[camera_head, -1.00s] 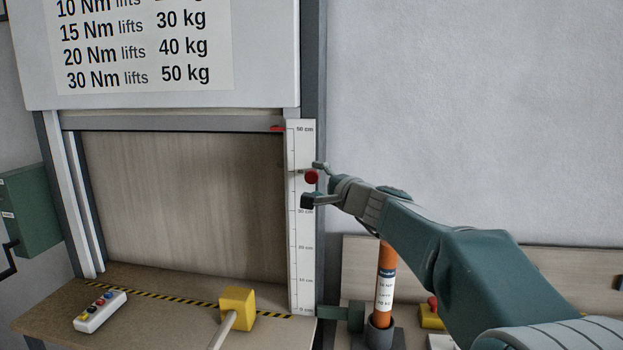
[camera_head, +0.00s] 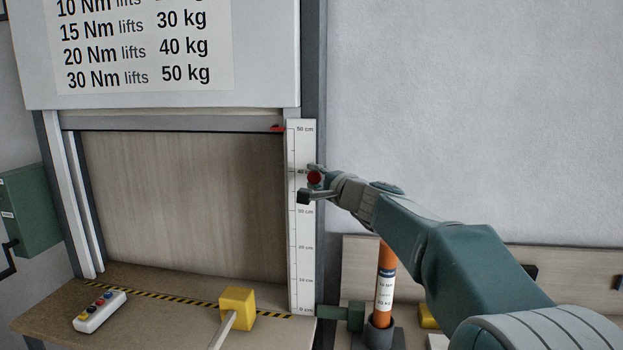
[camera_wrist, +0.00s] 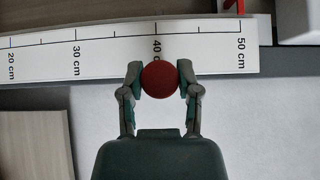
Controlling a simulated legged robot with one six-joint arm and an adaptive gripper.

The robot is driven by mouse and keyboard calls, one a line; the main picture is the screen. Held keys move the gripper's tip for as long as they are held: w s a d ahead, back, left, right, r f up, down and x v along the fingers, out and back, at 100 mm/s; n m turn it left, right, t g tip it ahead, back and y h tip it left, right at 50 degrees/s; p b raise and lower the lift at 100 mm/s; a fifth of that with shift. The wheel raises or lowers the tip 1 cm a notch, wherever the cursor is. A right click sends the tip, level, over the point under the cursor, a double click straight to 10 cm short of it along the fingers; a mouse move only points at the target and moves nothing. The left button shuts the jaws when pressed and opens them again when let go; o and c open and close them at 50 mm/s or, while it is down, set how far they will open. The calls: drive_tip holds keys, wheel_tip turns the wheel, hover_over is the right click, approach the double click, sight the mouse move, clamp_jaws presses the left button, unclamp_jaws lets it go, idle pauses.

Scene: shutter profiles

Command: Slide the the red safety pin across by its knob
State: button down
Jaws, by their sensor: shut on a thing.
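The red knob (camera_head: 314,178) of the safety pin sits at the white height scale (camera_head: 302,240), near the 40 cm mark. In the wrist view the round red knob (camera_wrist: 160,79) lies between both fingers, with the scale (camera_wrist: 110,47) behind it. My gripper (camera_head: 311,182) is shut on the knob, and it also shows in the wrist view (camera_wrist: 160,84). The pin's shaft is hidden behind the knob. A small red pointer (camera_head: 278,129) marks the scale near 50 cm.
A shutter panel (camera_head: 185,205) stands left of the scale. An orange cylinder (camera_head: 386,262) stands below my arm. A yellow block (camera_head: 238,301) with a handle and a button box (camera_head: 100,311) are on the bench. The wall at right is bare.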

drive_tip(key=d, duration=0.3)
drive_tip(key=shift+s+d+f, duration=0.2)
drive_tip(key=shift+s+d, duration=0.1)
drive_tip(key=shift+c, duration=1.5)
unclamp_jaws()
drive_tip(key=v, duration=1.2)
